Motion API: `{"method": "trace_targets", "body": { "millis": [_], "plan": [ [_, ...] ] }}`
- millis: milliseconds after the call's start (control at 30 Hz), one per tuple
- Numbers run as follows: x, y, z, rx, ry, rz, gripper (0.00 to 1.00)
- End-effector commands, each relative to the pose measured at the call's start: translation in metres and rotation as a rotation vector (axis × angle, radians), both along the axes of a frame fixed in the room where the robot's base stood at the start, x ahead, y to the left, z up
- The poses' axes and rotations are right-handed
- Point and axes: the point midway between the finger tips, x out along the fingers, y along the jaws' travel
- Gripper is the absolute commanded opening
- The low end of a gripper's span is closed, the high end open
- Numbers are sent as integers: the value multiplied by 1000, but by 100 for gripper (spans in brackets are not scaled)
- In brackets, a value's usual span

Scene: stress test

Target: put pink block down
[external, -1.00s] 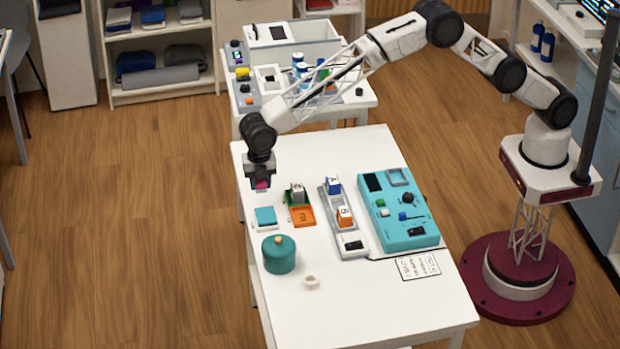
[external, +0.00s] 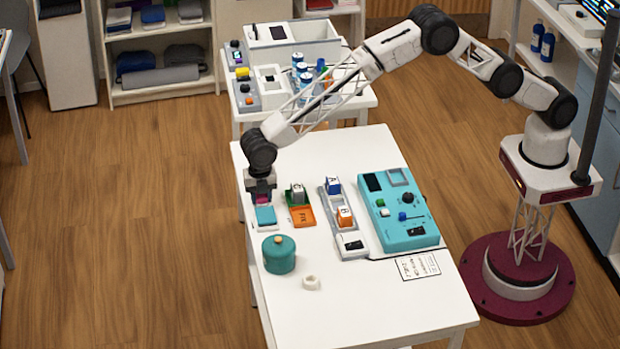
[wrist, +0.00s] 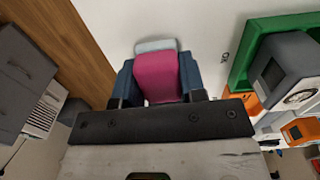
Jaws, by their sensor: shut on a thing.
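My gripper (external: 262,199) is shut on the pink block (wrist: 157,76), which sits between its two dark blue-grey fingers in the wrist view. A light grey piece (wrist: 155,45) shows just beyond the block's end. In the external view the gripper is low at the table's far left, right behind a teal square pad (external: 266,216). The gripper mostly hides the block there. I cannot tell whether the block touches the table.
To the right are green and orange trays (external: 303,216) with a lettered block, then a grey rack (external: 351,246) with two lettered blocks and a teal control box (external: 401,228). A teal lidded pot (external: 279,257) and white ring (external: 311,283) stand in front.

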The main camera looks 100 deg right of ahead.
Motion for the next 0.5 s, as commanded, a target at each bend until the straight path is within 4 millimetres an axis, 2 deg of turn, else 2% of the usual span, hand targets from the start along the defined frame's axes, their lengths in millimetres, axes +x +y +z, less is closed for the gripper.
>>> {"method": "trace_targets", "body": {
  "millis": [467, 500],
  "plan": [
    [0, 0, -4, 0, 0, 0, 19],
    [0, 0, -4, 0, -1, 0, 44]
  ]
}}
